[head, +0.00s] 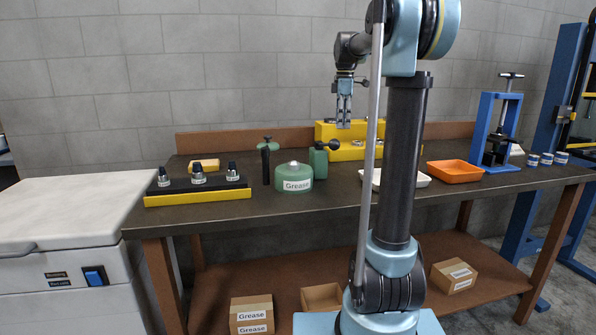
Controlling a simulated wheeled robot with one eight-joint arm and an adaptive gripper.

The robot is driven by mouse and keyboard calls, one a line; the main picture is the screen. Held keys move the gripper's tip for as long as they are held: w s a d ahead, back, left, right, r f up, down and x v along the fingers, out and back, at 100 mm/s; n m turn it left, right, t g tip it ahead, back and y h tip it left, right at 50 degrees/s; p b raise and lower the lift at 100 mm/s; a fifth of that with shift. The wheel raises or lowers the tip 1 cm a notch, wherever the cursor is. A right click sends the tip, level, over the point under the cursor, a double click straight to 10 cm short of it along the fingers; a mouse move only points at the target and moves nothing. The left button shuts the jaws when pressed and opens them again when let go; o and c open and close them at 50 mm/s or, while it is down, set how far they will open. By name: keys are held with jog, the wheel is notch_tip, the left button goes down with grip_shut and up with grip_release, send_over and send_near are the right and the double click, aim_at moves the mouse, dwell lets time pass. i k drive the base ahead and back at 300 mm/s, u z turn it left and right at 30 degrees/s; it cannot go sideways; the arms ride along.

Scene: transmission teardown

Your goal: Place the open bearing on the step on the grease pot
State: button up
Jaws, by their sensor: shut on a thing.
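The grease pot (293,176) is a round green tub with a small light knob on top and a "Grease" label, standing mid-bench. The yellow step (325,133) is a two-level stand at the back of the bench, partly hidden by my arm. Small ring-like parts (357,142) sit on its lower level. My gripper (344,122) points down in front of the step's upper level, right of and above the pot. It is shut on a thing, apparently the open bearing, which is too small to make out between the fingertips.
A black-and-yellow holder (198,194) lies to the left. A white tray (420,180), an orange tray (455,171) and a blue press (487,130) are on the right. The bench front before the pot is clear.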

aim_at(293, 163)
jog(key=u, duration=0.05)
jog(key=k, duration=0.15)
jog(key=u, duration=1.65)
jog(key=k, duration=1.5)
jog(key=z, duration=0.7)
jog(key=i, duration=1)
